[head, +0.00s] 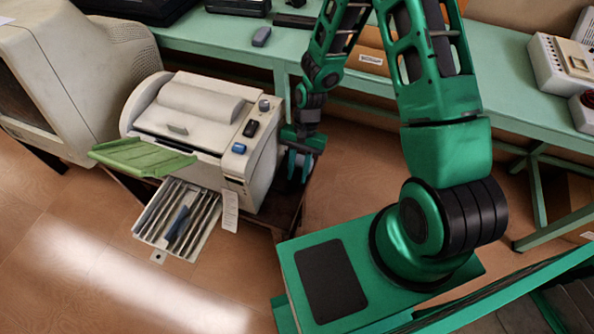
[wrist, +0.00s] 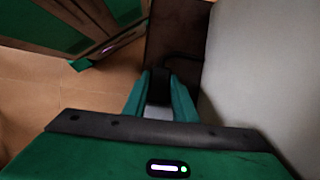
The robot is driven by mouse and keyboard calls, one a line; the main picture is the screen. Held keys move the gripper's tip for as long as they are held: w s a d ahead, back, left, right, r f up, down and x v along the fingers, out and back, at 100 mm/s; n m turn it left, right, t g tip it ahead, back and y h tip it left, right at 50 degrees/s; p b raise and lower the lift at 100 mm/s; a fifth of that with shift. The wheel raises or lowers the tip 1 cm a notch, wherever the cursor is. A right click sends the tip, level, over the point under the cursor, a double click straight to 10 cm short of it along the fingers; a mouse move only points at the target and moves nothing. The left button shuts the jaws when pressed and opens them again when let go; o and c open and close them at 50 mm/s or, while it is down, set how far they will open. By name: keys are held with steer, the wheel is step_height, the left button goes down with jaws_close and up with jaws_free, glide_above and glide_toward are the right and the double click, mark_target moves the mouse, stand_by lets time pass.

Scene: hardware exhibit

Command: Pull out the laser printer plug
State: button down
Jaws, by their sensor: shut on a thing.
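The laser printer (head: 205,118) is a cream-white machine on a low dark stand, with a green flap and an open paper tray at its front. My gripper (head: 297,170) is down beside the printer's right side. In the wrist view my gripper (wrist: 160,98) is shut on the dark plug (wrist: 158,80) between its green fingers. A black cable (wrist: 183,57) runs from there toward the printer's pale side wall (wrist: 255,70). In the head view the plug is hidden behind my arm and the printer. Whether the plug sits in a socket cannot be told.
A beige monitor (head: 70,70) stands left of the printer. A long green table (head: 500,75) runs behind, bearing a grey mouse-like item (head: 261,36) and a white box (head: 560,65) with switches. Brown floor (head: 80,270) is open in front of the printer.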

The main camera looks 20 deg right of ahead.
mark_target(294, 183)
steer(key=shift+s+a, duration=1.1)
steer(key=shift+s, duration=0.25)
steer(key=c, duration=1.4)
jaws_free()
steer(key=shift+c, duration=0.2)
steer(key=shift+w+r, duration=0.1)
steer(key=shift+w+d+r, duration=0.1)
steer(key=shift+d+r, duration=0.05)
steer(key=shift+r, duration=0.15)
steer(key=v, duration=1)
steer(key=shift+w, duration=0.1)
